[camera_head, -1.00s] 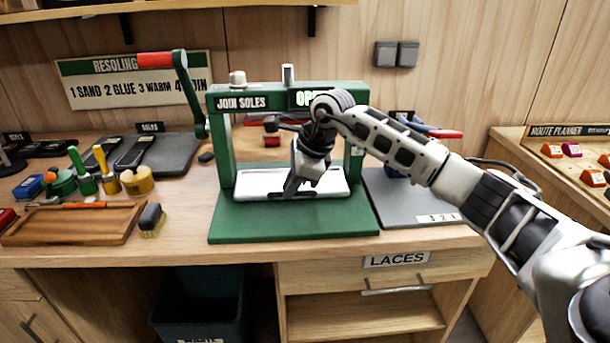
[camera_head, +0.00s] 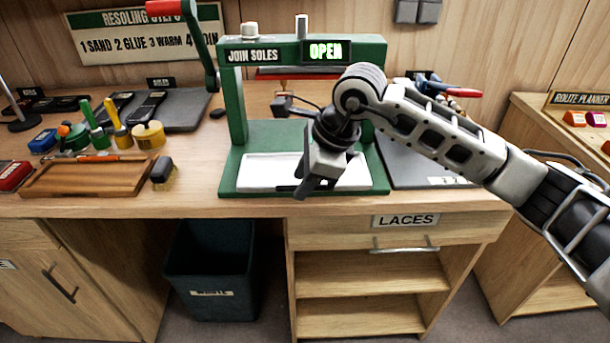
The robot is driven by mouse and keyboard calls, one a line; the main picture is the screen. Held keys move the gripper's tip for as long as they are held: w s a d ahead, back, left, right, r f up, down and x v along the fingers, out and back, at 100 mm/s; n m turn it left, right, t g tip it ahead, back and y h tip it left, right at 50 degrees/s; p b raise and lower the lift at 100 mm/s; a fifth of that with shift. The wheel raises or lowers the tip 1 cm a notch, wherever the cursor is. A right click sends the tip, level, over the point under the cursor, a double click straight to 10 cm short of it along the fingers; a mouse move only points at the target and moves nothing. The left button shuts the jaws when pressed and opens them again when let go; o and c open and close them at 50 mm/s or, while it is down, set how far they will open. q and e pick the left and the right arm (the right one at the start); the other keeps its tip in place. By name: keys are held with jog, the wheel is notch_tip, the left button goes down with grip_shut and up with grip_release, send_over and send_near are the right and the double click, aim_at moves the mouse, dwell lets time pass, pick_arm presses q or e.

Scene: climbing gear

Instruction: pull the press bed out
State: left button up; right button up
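The press bed (camera_head: 267,172) is a white flat tray on the green base (camera_head: 228,183) of the press. It lies forward of the press uprights, its front edge close to the front edge of the base. My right gripper (camera_head: 304,188) points down at the middle of the bed's front edge, and its fingers look closed there. My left gripper is out of view.
A red-handled lever (camera_head: 190,40) is at the press's left. A wooden tray (camera_head: 85,178) and a brush (camera_head: 162,172) lie left of the press, a grey mat (camera_head: 415,165) right. The laces drawer (camera_head: 450,226) is below the counter edge; a dark waste bin (camera_head: 213,265) stands left of it.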

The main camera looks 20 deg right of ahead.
jog(key=b+v, duration=0.1)
jog(key=v, duration=1.5)
jog(key=shift+a, duration=0.1)
